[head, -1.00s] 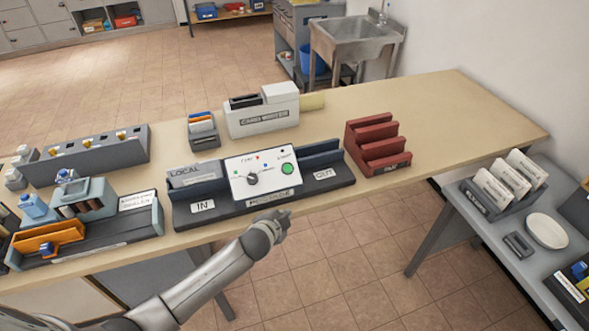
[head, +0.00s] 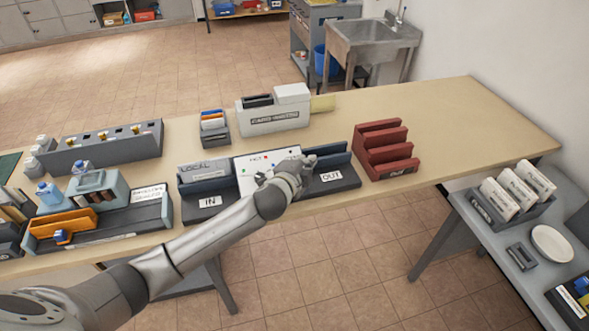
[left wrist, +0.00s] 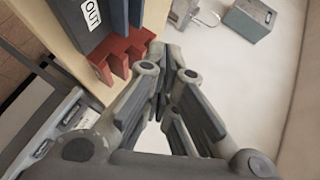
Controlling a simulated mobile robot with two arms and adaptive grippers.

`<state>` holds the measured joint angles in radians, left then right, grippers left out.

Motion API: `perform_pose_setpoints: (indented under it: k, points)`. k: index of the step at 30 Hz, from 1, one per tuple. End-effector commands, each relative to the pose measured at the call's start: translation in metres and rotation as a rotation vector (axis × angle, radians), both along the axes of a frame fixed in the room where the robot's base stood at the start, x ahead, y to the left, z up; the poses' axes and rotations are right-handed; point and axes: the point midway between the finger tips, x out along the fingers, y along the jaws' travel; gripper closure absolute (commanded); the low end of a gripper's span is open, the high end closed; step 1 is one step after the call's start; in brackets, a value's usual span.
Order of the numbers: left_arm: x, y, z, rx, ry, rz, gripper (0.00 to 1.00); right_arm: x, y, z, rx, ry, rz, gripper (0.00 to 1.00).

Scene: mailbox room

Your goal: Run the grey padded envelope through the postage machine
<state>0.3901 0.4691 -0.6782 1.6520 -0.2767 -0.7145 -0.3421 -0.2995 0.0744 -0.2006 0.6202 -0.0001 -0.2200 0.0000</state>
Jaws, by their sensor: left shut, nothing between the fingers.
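The postage machine (head: 250,178) stands at the table's front edge, with an IN side on the left and an OUT side on the right. A grey flat piece (head: 205,174) stands in the IN side by the word LOCAL; I cannot tell whether it is the padded envelope. The OUT side (head: 335,181) shows no envelope. My left gripper (head: 305,165) is shut and empty, in front of the right part of the machine's white panel. It hides the dial and green button; I cannot tell whether it touches. It also shows in the left wrist view (left wrist: 172,75). My right gripper is out of view.
A dark red stepped rack (head: 385,150) stands right of the machine. A white card-making box (head: 275,115) and a small card holder (head: 214,127) are behind it. An orange-trayed station (head: 100,215) is to its left. The table's right end is clear.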

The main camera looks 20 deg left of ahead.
Motion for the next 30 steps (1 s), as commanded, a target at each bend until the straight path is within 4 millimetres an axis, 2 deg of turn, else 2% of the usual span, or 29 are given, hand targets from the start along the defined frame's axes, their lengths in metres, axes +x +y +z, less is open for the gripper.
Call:
perform_pose_setpoints:
  k: [17, 24, 30]
  points:
    - [0.029, 0.02, -0.057, 0.0, -0.001, 0.001, 1.0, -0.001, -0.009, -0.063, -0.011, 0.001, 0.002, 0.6]
    - [0.039, 0.026, -0.071, -0.001, 0.0, 0.001, 1.0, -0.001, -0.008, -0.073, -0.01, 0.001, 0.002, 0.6]
    - [0.041, 0.027, -0.072, -0.001, 0.0, -0.001, 1.0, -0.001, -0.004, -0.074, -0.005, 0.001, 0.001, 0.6]
